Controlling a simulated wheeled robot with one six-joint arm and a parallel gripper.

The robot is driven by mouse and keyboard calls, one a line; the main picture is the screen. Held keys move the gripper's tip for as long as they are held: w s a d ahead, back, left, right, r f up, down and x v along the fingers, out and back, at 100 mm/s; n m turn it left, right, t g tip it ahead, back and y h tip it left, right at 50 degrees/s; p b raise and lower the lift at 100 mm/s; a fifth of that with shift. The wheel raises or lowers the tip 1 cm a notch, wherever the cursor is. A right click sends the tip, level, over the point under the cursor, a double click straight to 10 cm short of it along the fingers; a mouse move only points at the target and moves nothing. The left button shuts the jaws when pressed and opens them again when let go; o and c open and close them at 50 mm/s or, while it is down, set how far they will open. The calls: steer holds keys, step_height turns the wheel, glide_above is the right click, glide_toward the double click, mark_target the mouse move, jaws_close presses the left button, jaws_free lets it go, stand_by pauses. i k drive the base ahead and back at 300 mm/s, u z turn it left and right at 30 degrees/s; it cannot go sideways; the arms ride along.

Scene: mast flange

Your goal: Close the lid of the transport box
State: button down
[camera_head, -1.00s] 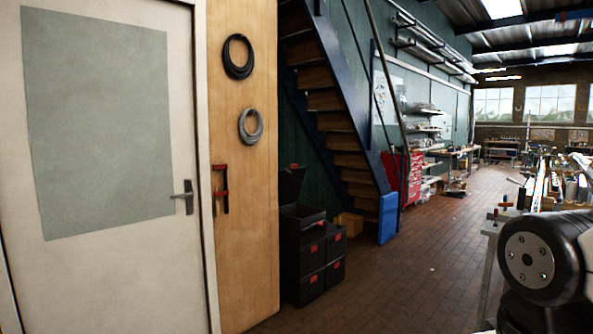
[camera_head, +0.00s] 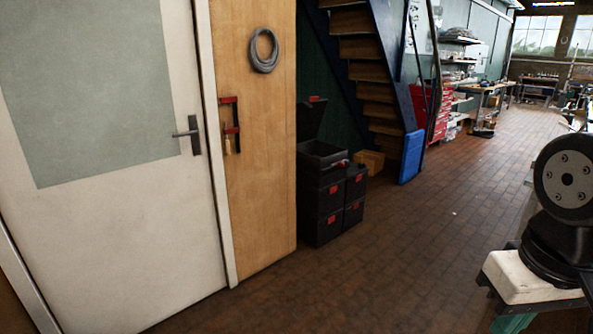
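The transport box (camera_head: 322,157) appears to be the black box on top of a stack of black boxes with red latches, beside the wooden panel. Its lid (camera_head: 311,121) stands raised at the back, with a red latch at its top edge. The inside of the box is too dark and too far off to make out. Part of my arm (camera_head: 566,180) shows at the right edge, well apart from the box. My gripper is not in view.
A white door (camera_head: 120,235) with a handle and a wooden panel (camera_head: 262,190) stand left of the boxes. A staircase (camera_head: 365,70) with a blue block (camera_head: 411,157) at its foot is behind and to the right. The brick floor (camera_head: 400,250) in front is clear.

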mark_target(309, 114)
steer(key=z, duration=0.1)
steer(key=i, duration=2.55)
steer(key=u, duration=0.2)
steer(key=i, duration=2.3)
steer(key=u, duration=0.1)
